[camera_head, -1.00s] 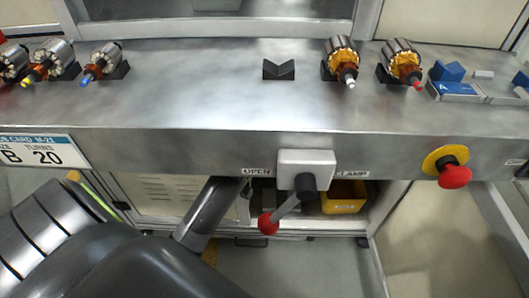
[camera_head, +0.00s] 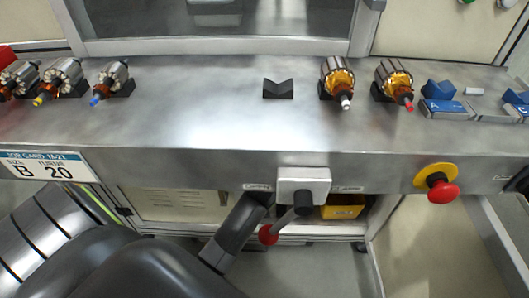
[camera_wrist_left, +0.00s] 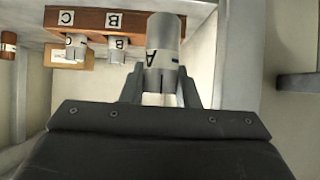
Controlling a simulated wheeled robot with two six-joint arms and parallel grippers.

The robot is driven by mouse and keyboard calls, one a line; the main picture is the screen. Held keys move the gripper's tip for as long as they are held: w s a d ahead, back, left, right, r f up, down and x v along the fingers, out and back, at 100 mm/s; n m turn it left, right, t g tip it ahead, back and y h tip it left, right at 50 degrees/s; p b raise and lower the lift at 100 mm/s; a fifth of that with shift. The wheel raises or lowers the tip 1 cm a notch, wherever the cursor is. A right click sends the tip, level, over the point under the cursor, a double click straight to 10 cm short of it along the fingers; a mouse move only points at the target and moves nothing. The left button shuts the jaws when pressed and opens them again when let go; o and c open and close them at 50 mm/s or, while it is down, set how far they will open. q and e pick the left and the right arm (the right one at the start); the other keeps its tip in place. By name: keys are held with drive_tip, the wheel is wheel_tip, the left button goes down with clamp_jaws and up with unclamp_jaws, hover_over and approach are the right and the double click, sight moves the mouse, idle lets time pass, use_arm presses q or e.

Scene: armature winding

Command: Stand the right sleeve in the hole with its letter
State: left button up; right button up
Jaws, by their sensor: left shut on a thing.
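In the left wrist view my left gripper (camera_wrist_left: 160,88) is shut on a grey sleeve (camera_wrist_left: 163,30). The sleeve has a white band with the letter A, seen sideways, and a small dark mark. Beyond it is a brown wooden rack (camera_wrist_left: 85,20) with white labels B (camera_wrist_left: 114,21) and C (camera_wrist_left: 66,17). Grey sleeves (camera_wrist_left: 76,45) (camera_wrist_left: 117,47) show at these two labels. The held sleeve overlaps the rack's right end in the picture, so any hole there is hidden. The job card (camera_head: 45,167) reads size B, turns 20. My right gripper is not in view.
The steel bench (camera_head: 190,120) carries several wound armatures (camera_head: 338,82), an empty V-block (camera_head: 278,89) and blue blocks (camera_head: 440,90). On its front are a red-knobbed lever (camera_head: 284,225) and a red stop button (camera_head: 440,190). A yellow bin (camera_head: 343,206) stands below.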

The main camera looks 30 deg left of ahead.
use_arm(q)
drive_tip(key=w+a, duration=0.2)
drive_tip(key=w, duration=0.1)
drive_tip(key=w+a, duration=0.2)
drive_tip(key=w, duration=0.1)
drive_tip(key=w+a+b, duration=0.1)
drive_tip(key=w, duration=0.2)
drive_tip(key=shift+w+a, duration=0.1)
drive_tip(key=shift+a, duration=0.3)
wheel_tip(320, 180, down, 2)
drive_tip(key=shift+f+b, duration=0.2)
drive_tip(key=shift+b, duration=0.2)
drive_tip(key=shift+f, duration=0.55)
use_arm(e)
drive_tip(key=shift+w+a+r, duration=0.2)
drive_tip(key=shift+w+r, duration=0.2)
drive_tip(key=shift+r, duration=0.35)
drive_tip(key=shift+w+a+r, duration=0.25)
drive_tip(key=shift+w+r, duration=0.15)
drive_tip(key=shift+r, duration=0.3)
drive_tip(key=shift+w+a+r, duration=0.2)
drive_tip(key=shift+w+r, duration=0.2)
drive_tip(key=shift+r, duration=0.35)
use_arm(q)
drive_tip(key=shift+f, duration=0.1)
drive_tip(key=o, duration=1)
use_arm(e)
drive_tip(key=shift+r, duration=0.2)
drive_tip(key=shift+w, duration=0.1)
